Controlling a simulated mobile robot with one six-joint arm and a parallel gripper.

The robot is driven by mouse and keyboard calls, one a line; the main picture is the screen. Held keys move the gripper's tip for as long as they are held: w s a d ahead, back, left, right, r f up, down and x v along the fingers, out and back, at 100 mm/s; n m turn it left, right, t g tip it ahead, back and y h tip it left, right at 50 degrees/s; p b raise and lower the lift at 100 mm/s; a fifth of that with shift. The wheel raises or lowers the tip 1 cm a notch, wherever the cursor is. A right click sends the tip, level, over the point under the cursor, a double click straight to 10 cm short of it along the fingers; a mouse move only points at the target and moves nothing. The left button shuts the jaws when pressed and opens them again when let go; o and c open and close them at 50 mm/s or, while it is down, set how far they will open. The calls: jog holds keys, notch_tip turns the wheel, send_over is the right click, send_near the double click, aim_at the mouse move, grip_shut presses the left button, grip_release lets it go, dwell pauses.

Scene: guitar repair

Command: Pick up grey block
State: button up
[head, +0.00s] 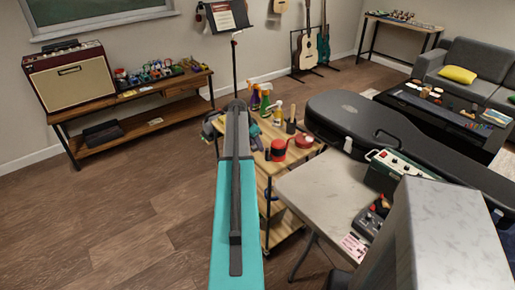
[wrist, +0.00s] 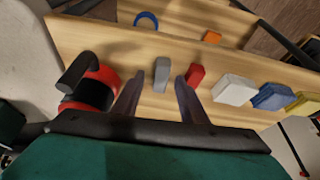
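In the wrist view, a small grey block (wrist: 162,74) stands on a light wooden surface (wrist: 90,38). My gripper (wrist: 159,84) is open, one dark finger at each side of the picture's middle. The grey block shows between the fingertips, a little beyond them; I cannot tell the exact gap. A red block (wrist: 195,75) is just right of the grey one, close to the right fingertip. In the head view, my arm reaches over the wooden cart (head: 264,167) and hides the grey block and the fingers.
A white block (wrist: 234,90), a blue block (wrist: 272,97) and a yellow block (wrist: 304,103) lie further right. A red and black object (wrist: 91,87) stands close left of the gripper. An orange block (wrist: 212,37) and blue ring (wrist: 147,20) are beyond. Spray bottles (head: 266,97) stand on the cart.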

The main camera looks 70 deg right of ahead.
aim_at(256, 147)
grip_shut()
jog(key=shift+r, duration=0.1)
dwell(0.4)
jog(key=shift+r+b, duration=0.65)
jog(key=shift+r, duration=0.8)
jog(key=shift+a+r, duration=0.2)
jog(key=shift+a, duration=0.1)
jog(key=s+a+r+b, duration=0.1)
jog(key=s+a+b, duration=0.2)
jog(key=a, duration=1.2)
jog(key=shift+r, duration=0.25)
